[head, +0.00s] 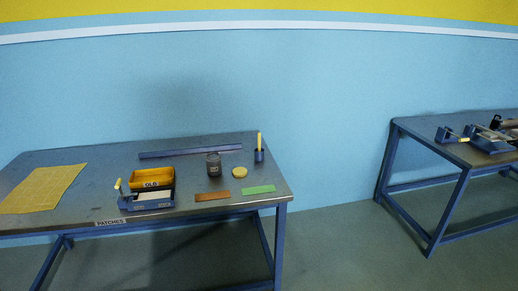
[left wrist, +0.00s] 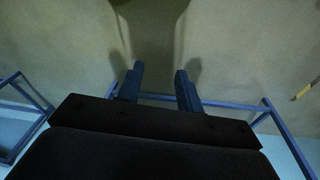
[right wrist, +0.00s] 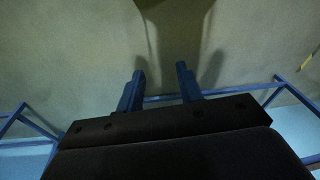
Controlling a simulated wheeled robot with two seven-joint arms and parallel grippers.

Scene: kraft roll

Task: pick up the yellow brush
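A thin yellow upright handle (head: 259,140), which looks like the yellow brush, stands in a small dark blue cup (head: 259,156) at the right back of the left table in the head view. Its lower end is hidden in the cup. My left gripper (left wrist: 159,76) shows in the left wrist view with its fingers apart and nothing between them. My right gripper (right wrist: 161,73) shows in the right wrist view, also open and empty. Neither gripper is in the head view, and both are away from the cup.
The left table (head: 105,211) also holds a yellow sheet (head: 42,188), a yellow bin (head: 152,178), a blue tray (head: 150,204), a dark jar (head: 214,165), a yellow disc (head: 239,171), brown (head: 212,196) and green (head: 258,190) strips, and a blue bar (head: 190,151). A second table (head: 440,133) stands right, across open floor.

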